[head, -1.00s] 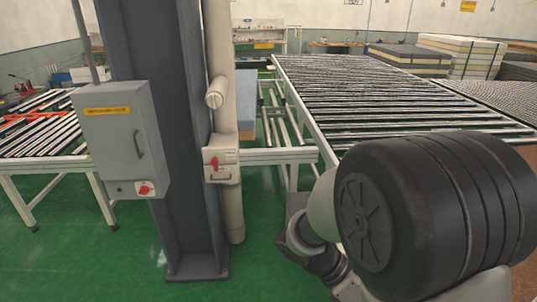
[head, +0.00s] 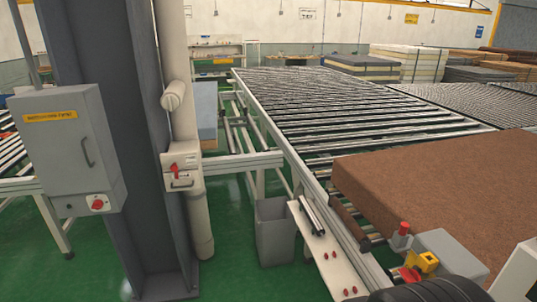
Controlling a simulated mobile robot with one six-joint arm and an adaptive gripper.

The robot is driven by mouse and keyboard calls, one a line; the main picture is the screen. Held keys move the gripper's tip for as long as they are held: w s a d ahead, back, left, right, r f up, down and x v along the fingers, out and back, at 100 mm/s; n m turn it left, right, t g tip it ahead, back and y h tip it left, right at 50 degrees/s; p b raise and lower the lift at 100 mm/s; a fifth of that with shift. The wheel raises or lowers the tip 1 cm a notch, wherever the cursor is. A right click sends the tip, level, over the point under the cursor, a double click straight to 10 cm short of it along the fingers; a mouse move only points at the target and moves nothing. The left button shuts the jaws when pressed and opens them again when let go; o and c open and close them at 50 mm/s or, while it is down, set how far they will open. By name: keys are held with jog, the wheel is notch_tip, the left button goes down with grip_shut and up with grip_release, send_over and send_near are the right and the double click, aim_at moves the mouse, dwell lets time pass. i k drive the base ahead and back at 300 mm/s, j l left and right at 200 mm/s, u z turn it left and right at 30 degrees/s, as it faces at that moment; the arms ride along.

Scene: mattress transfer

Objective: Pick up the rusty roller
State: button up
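A brown, rust-coloured bar (head: 349,222) shows at the near edge of the conveyor, in front of the brown mattress; it looks like the rusty roller. It sits at a slant next to the conveyor's side rail. Its far end is hard to make out against the frame. Two loose metal rollers (head: 313,216), one bright and one darker, lie on a white side shelf (head: 329,262) just left of it. My gripper is not in view; only a dark rounded part of my arm shows at the bottom right.
A brown mattress (head: 440,178) lies on the roller conveyor (head: 340,115). A grey bin (head: 275,232) stands on the green floor beside the shelf. A control box with a red button (head: 403,230) and a yellow part (head: 424,263) are at right. A dark column (head: 125,140) stands left.

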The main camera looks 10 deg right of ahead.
aim_at(355, 229)
jog(key=i+z, duration=0.15)
jog(key=z, duration=0.2)
jog(key=i+z, duration=0.1)
jog(key=z, duration=0.3)
jog(key=i+j+z, duration=0.1)
jog(key=z, duration=0.25)
jog(key=i+j+z, duration=0.1)
jog(key=i+j, duration=0.2)
jog(key=i+j+z, duration=0.1)
jog(key=i+j, duration=0.15)
jog(key=j, duration=0.15)
jog(key=i+j+z, duration=0.1)
jog(key=i+j, duration=0.15)
jog(key=i+j+z, duration=0.1)
jog(key=i+j, duration=0.15)
jog(key=j, duration=0.25)
jog(key=i+j+z, duration=0.1)
jog(key=i+j, duration=0.15)
jog(key=j, duration=0.2)
jog(key=i+j+z, duration=0.1)
jog(key=j, duration=0.35)
jog(key=i+l, duration=0.05)
jog(key=i, duration=0.05)
